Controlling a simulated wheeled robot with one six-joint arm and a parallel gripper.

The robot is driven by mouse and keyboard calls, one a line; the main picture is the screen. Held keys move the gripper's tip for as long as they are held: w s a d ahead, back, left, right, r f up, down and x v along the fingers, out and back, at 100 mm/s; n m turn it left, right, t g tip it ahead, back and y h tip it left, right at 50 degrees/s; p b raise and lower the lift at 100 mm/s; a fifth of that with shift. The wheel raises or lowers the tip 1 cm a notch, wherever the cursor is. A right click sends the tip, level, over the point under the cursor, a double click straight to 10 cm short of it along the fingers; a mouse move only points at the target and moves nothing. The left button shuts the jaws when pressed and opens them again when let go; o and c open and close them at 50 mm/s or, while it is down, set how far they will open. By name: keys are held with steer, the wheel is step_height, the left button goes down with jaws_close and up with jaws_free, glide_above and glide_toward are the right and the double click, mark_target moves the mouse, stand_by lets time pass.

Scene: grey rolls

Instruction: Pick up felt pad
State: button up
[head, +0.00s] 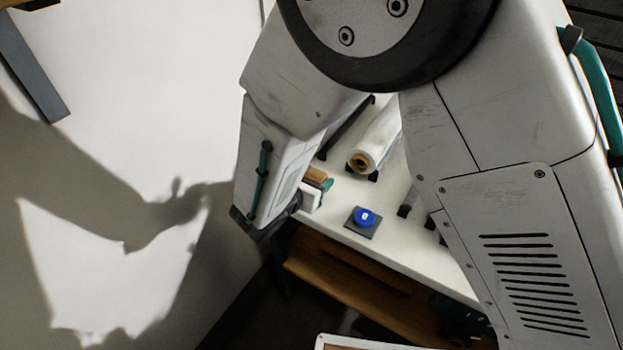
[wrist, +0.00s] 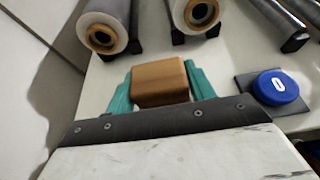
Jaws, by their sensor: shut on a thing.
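The felt pad (wrist: 160,84) is a tan-brown block with rounded edges. In the wrist view it sits between the two teal fingers of my gripper (wrist: 158,76), with one finger against each side. My gripper is shut on it. In the head view, the brown pad (head: 316,175) shows at the end of my arm, over the left front part of the white table. A teal fingertip (head: 327,185) shows beside it, and my wrist hides the rest. I cannot tell whether the pad touches the table.
A blue round button (head: 364,217) on a dark square plate (wrist: 245,84) is right of my gripper. Film-wrapped rolls (head: 376,140) on dark supports lie behind; another roll (wrist: 103,28) is at the back left. A pale wall (head: 120,90) stands close on the left.

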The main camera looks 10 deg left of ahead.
steer(key=s+d+r, duration=0.1)
steer(key=s+d, duration=0.5)
steer(key=s, duration=0.6)
steer(key=shift+h, duration=0.3)
steer(key=w+d+r, duration=0.1)
steer(key=w+r, duration=0.2)
steer(key=w, duration=0.4)
steer(key=w+d+r, duration=0.2)
steer(key=w+r, duration=0.1)
steer(key=w, duration=0.3)
steer(key=w+d+r, duration=0.2)
steer(key=w+r, duration=0.1)
steer(key=w, duration=0.4)
steer(key=shift+w+d+r, duration=0.15)
steer(key=shift+w+d, duration=0.05)
steer(key=shift+w, duration=0.15)
steer(key=w+d+y, duration=0.1)
steer(key=w+d, duration=0.2)
steer(key=d, duration=0.8)
steer(key=w+d+n, duration=0.1)
steer(key=w+d, duration=0.3)
steer(key=d, duration=0.8)
steer(key=shift+w+y, duration=0.15)
steer(key=shift+y, duration=0.25)
steer(key=shift+d, duration=0.1)
